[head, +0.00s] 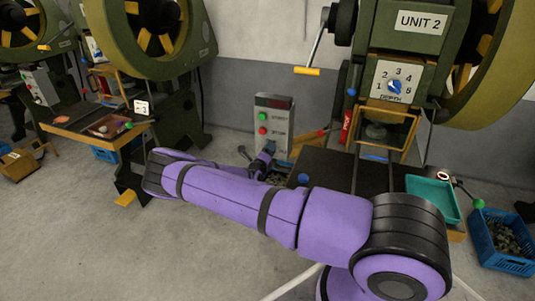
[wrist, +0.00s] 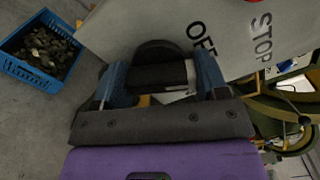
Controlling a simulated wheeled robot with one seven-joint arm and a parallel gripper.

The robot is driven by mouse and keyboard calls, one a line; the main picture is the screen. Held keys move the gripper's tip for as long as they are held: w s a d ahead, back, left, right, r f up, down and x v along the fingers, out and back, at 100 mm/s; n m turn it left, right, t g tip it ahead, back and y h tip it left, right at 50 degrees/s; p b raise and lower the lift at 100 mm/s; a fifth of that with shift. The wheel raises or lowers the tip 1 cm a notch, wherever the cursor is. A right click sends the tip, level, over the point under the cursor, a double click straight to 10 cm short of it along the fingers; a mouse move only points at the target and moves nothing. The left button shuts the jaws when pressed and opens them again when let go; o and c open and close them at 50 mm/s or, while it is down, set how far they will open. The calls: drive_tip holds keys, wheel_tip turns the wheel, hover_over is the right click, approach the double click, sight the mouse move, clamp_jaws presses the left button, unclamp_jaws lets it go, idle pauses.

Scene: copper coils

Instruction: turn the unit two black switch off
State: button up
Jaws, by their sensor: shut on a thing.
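The unit two control box (head: 281,119) is grey and stands left of the machine with the UNIT 2 sign (head: 422,21). Its tilted panel fills the top of the wrist view (wrist: 140,22), with the words OFF and STOP on it. The black switch (wrist: 156,49) on that panel is a round knob with a raised grip bar. My gripper (wrist: 160,76) has its blue fingers on both sides of the bar and is shut on it. In the head view my gripper (head: 264,160) is small at the box's lower front, and the switch is hidden there.
Green and red buttons (head: 263,123) sit higher on the box. A blue crate of metal pieces (wrist: 40,50) stands on the floor beside it. The press table (head: 335,170) with a teal tray (head: 433,190) is to the right. Another press (head: 150,50) stands left, with open floor in front.

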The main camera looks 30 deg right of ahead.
drive_tip(key=n, duration=0.4)
drive_tip(key=shift+f+n, duration=0.15)
drive_tip(key=shift+n, duration=0.25)
drive_tip(key=shift+a, duration=0.1)
idle(0.3)
drive_tip(key=o, duration=0.9)
drive_tip(key=shift+o, duration=0.2)
drive_tip(key=v, duration=1)
drive_tip(key=shift+s+a, duration=0.3)
